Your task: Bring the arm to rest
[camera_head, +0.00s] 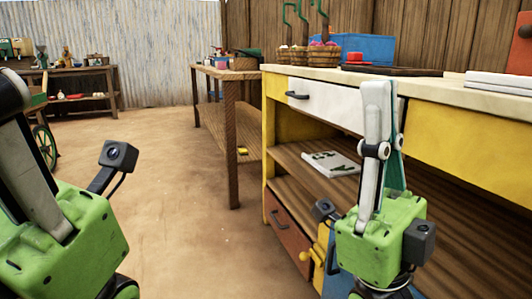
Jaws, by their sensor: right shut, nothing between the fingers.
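My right gripper (379,95) stands upright in front of the yellow counter, its fingers pointing up and closed together with nothing between them. Its green body (375,240) is below, in front of the lower shelf and drawer area. My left gripper (22,150) is at the left edge, its green body in the lower left corner. Only part of its fingers shows, and the tips are cut off by the frame, so its opening cannot be told.
The yellow counter (460,150) with a pale top is close behind my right gripper. A grey booklet (331,163) lies on its shelf. A wooden table (230,120) stands beyond it. A workbench (90,85) is at the back left. The dirt floor (190,200) between is clear.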

